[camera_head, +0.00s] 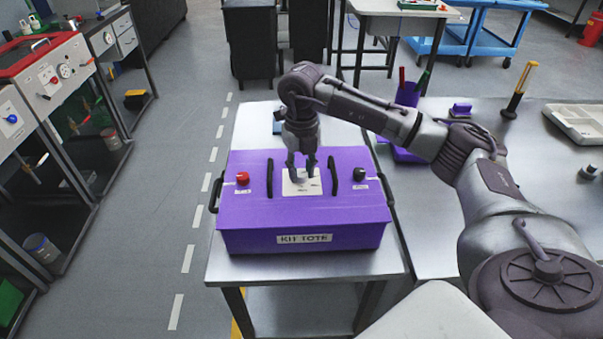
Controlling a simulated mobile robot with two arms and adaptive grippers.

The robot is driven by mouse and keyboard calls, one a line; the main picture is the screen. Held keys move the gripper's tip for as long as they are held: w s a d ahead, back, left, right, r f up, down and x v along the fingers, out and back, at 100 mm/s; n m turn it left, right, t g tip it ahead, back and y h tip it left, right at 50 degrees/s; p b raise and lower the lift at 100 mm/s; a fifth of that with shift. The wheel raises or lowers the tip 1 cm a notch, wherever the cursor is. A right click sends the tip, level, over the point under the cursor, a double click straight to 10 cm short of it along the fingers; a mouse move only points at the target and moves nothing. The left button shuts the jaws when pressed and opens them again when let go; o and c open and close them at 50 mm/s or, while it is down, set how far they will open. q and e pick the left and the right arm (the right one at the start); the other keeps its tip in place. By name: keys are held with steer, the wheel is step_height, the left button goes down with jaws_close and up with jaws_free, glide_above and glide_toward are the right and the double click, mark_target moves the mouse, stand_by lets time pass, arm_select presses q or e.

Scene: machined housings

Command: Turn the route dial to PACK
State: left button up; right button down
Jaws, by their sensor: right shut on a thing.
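A purple box labelled KIT TOTE (305,212) sits on a metal table. A white plate (290,188) with small dark marks lies in the middle of its top. My right gripper (301,174) points down over this plate, with its fingers shut at the plate's centre. The fingers hide what they hold, which is likely the route dial. I cannot read the plate's marks or tell which way the dial points. My left gripper is not in view.
Two upright black handles (333,176) flank the plate. A red knob (243,178) is left of them and a black knob (359,174) right. A metal bench (470,200) adjoins on the right, with a purple pen cup (407,95) and a pale tray (578,122).

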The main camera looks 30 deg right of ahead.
steer(key=n+b, duration=0.1)
steer(key=n, duration=0.2)
steer(key=shift+f+n, duration=0.1)
steer(key=shift+n, duration=0.2)
steer(key=n+b, duration=0.1)
steer(key=n, duration=0.2)
steer(key=shift+n+b, duration=0.3)
steer(key=shift+b, duration=0.1)
steer(key=n+b, duration=0.1)
steer(key=n, duration=0.2)
steer(key=shift+n, duration=0.3)
steer(key=shift+n+b, duration=0.4)
steer(key=shift+n, duration=1.2)
steer(key=c, duration=0.9)
jaws_free()
steer(key=shift+o, duration=0.2)
steer(key=shift+r, duration=0.2)
